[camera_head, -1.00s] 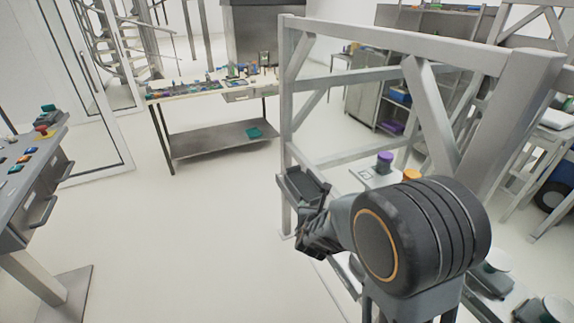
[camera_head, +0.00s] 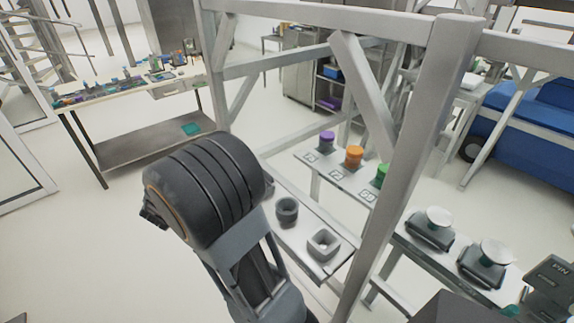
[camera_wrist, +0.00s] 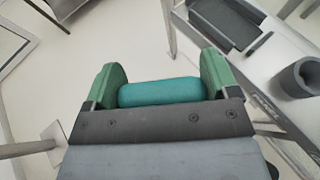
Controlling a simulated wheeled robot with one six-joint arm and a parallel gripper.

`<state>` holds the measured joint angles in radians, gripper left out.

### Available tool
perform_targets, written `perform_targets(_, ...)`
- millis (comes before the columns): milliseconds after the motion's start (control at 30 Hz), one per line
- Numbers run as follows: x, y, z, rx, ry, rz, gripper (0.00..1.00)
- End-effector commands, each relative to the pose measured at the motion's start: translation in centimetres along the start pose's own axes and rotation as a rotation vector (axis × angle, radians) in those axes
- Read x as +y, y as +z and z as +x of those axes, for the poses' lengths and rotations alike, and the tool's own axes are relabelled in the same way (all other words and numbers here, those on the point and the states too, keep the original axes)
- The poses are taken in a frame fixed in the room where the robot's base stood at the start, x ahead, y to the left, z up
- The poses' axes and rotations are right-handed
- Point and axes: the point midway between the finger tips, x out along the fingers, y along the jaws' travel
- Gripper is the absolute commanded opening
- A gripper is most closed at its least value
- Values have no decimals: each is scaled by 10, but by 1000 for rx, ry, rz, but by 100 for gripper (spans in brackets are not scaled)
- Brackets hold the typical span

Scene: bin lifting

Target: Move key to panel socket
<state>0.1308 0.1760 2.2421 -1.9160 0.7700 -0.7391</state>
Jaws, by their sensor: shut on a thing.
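In the wrist view, my gripper (camera_wrist: 160,84) is shut on a teal cylindrical piece (camera_wrist: 160,93), seemingly the key's handle, with a green finger at each end. The rest of the piece is hidden. In the head view, my dark arm joint covers most of the gripper, and the key does not show. No panel socket can be made out for certain. A dark round hollow holder (camera_head: 287,210) and a pale square one (camera_head: 323,243) sit on a shelf (camera_head: 308,258) to the right of my arm; a round holder also shows in the wrist view (camera_wrist: 300,77).
A grey metal frame (camera_head: 440,100) stands right of my arm. A shelf behind it carries purple (camera_head: 326,140), orange (camera_head: 354,156) and green (camera_head: 382,174) pieces. A workbench (camera_head: 130,85) stands at the back left. The floor at left is clear.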

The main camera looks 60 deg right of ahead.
Motion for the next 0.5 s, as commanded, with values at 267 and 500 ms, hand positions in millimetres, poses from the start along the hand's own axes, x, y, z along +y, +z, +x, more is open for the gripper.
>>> perform_targets(267, -152, 37, 46, 0, -574, 238, 46)
perform_targets(500, -257, 37, 42, 1, -971, 400, 46)
